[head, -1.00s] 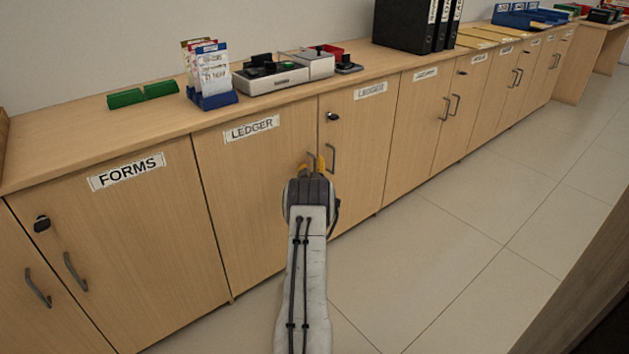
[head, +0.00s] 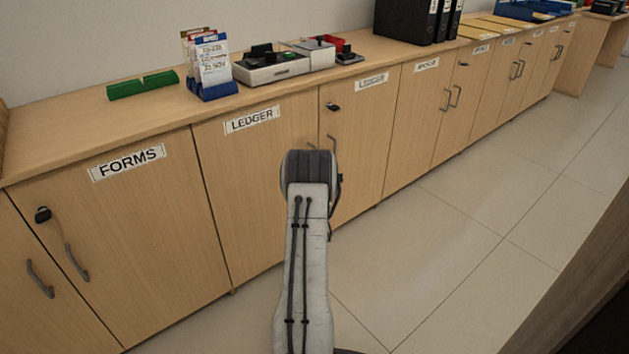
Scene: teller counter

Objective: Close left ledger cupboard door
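The left ledger cupboard door (head: 250,190) carries a LEDGER label and looks flush with the cupboard front. Its handle (head: 311,141) shows only at the top, near the door's right edge, above my arm's end. The right ledger door (head: 360,150) beside it looks shut, with a key in its lock and a grey handle. My gripper's dark housing (head: 310,165) is in front of the left door's right edge. Its fingers are hidden behind the housing, so I cannot tell whether they are open, shut or touching the handle.
The FORMS cupboard (head: 140,240) is at the left, with a key in its lock. On the counter (head: 150,115) stand a leaflet holder (head: 211,70), a stamp tray (head: 270,68) and black binders (head: 405,20). Pale floor (head: 440,240) is clear at the right.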

